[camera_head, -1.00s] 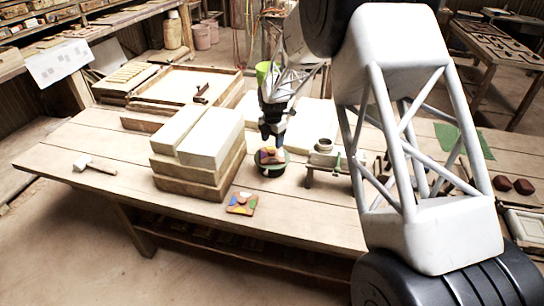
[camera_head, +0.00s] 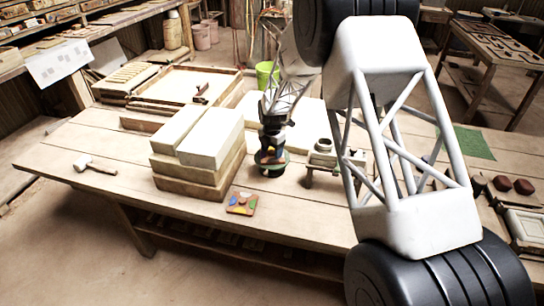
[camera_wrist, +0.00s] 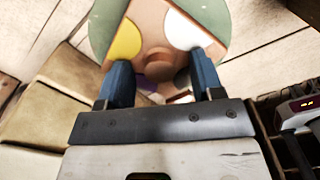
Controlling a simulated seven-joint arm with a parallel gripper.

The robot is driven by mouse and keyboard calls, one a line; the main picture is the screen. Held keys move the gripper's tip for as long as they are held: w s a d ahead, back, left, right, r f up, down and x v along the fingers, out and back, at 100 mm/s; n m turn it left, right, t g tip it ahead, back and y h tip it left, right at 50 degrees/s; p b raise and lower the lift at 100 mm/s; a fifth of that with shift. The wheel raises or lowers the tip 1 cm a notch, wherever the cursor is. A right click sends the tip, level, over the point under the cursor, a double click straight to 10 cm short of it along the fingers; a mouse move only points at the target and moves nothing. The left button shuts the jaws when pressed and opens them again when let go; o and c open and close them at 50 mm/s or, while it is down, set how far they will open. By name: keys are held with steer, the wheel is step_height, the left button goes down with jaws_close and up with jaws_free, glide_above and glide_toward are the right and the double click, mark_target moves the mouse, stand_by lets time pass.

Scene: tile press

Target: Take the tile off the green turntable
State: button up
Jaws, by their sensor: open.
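The green turntable (camera_head: 271,171) stands on the workbench to the right of the stacked blocks. Its green top (camera_wrist: 215,15) also shows in the wrist view. A terracotta tile with coloured patches (camera_wrist: 150,30), one yellow and one white in sight, lies on it; my gripper hides much of it in the head view. My gripper (camera_wrist: 162,82) is open, its two blue fingers apart over the tile, with a round terracotta knob-like part between them. I cannot tell whether the fingers touch the tile. A second coloured tile (camera_head: 242,203) lies on the bench near its front edge.
Pale blocks on wooden boards (camera_head: 200,150) stand close left of the turntable. A small stand with a pot (camera_head: 322,158) is close on its right. A mallet (camera_head: 95,165) lies far left. The bench front between them is mostly clear.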

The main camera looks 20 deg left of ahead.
mark_target(272, 152)
steer(key=shift+c, duration=0.2)
jaws_close()
stand_by(0.3)
steer(key=shift+r, duration=0.15)
steer(key=shift+r, duration=0.85)
steer(key=shift+s+d+r, duration=0.1)
steer(key=shift+s+r, duration=0.15)
steer(key=shift+r, duration=0.6)
steer(key=s+d, duration=0.3)
steer(key=s, duration=0.4)
steer(key=s+d+r, duration=0.1)
steer(key=s+d, duration=0.3)
steer(key=s, duration=0.2)
steer(key=shift+s+r, duration=0.15)
steer(key=shift+s, duration=0.25)
